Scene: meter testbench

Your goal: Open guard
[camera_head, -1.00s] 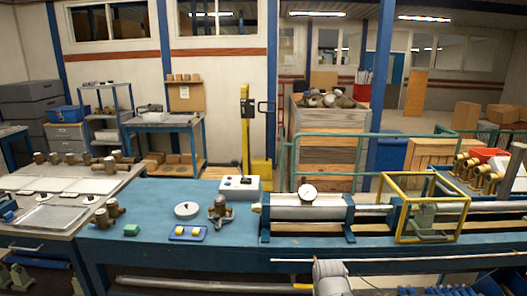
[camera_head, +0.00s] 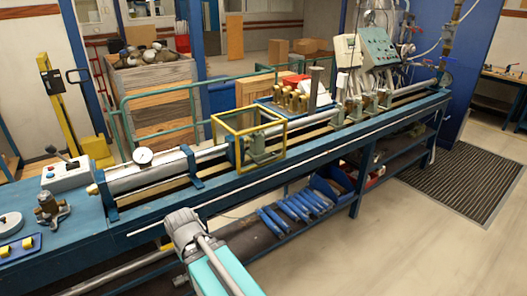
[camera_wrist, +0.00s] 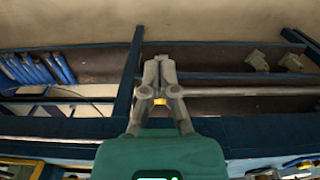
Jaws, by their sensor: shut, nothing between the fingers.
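The guard is a yellow box-shaped frame (camera_head: 262,128) in the head view. It stands around a grey-green fixture (camera_head: 258,148) on the long blue bench, with its frame down over the fixture. My gripper (camera_wrist: 160,66) shows in the wrist view with its two grey fingers together and nothing between them. It is over the bench's front edge and lower shelf, apart from the guard.
Several blue parts (camera_head: 290,208) lie on the lower shelf. The floor at right is clear up to a dark mat (camera_head: 462,185).

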